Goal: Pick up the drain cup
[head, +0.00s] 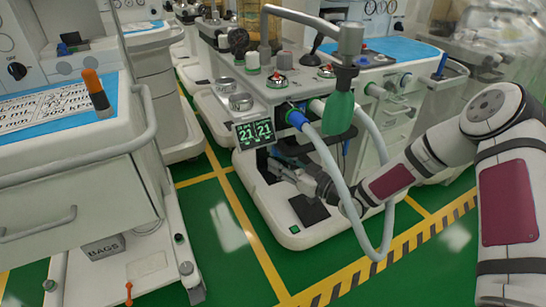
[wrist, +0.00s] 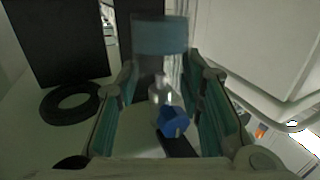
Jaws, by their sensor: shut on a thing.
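The drain cup (wrist: 164,92) shows in the wrist view as a small clear cup with a blue knob-like part (wrist: 173,119) at its near end. My gripper (wrist: 160,70) has one finger on each side of it and is shut on it. A blue-grey cylinder (wrist: 160,36) is just above the cup; I cannot tell whether they are joined. In the head view my gripper (head: 283,173) reaches into the low recess of the anaesthesia cart, under the screen reading 21 21. The cup cannot be made out there.
The cart's base (head: 298,232) lies below my gripper. A grey breathing hose (head: 347,205) loops down in front of my arm, close to it. A green bag (head: 339,112) hangs above. A black ring (wrist: 69,103) lies left of my fingers.

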